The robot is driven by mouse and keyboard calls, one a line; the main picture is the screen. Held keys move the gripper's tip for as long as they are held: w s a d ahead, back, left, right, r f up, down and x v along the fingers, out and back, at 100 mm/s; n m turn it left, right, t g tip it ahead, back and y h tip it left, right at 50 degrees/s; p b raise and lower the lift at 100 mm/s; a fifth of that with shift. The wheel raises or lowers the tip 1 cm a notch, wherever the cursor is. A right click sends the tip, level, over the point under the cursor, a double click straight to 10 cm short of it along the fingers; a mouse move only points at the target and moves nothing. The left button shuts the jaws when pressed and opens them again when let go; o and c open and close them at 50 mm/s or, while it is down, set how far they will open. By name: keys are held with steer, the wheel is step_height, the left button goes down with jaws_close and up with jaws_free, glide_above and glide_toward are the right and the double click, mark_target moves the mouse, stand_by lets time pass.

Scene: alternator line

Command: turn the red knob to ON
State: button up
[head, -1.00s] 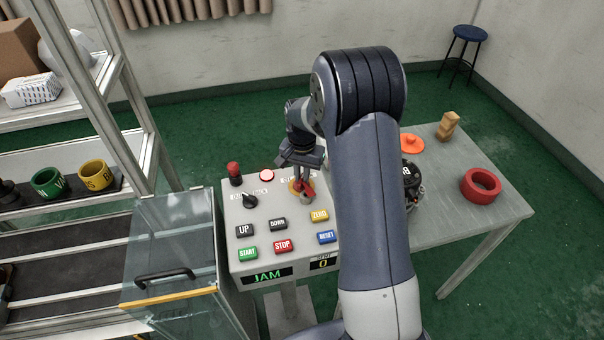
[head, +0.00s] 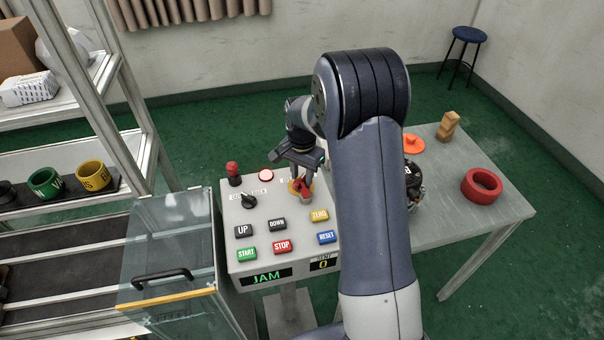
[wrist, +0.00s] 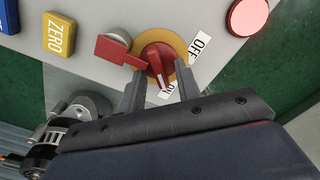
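The red knob (head: 304,189) sits on a yellow ring at the upper right of the grey control panel. In the wrist view the knob (wrist: 158,59) has a white pointer line running down toward the partly hidden ON label (wrist: 168,91). The OFF label (wrist: 200,44) is to its right. A red flag-like piece (wrist: 120,50) extends left from the knob, in front of a grey round part. My gripper (wrist: 160,82) is open, its fingers apart on either side of the knob's lower part; contact cannot be told. In the head view my gripper (head: 299,184) is over the knob.
A red round lamp (wrist: 248,15) and the yellow ZERO button (wrist: 60,34) are near the knob. A black selector (head: 249,201) and a red-topped post (head: 233,172) are on the panel's left. A dark alternator part (head: 412,180) stands on the table to the right.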

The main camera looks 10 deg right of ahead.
mark_target(302, 177)
step_height(302, 177, up, 11)
steer(key=b, duration=0.1)
stand_by(0.6)
steer(key=shift+f, duration=0.25)
step_height(302, 177, down, 10)
steer(key=shift+r+p, duration=0.1)
steer(key=shift+p, duration=0.4)
steer(key=shift+f, duration=0.4)
steer(key=shift+n+p, duration=0.35)
steer(key=shift+n, duration=0.45)
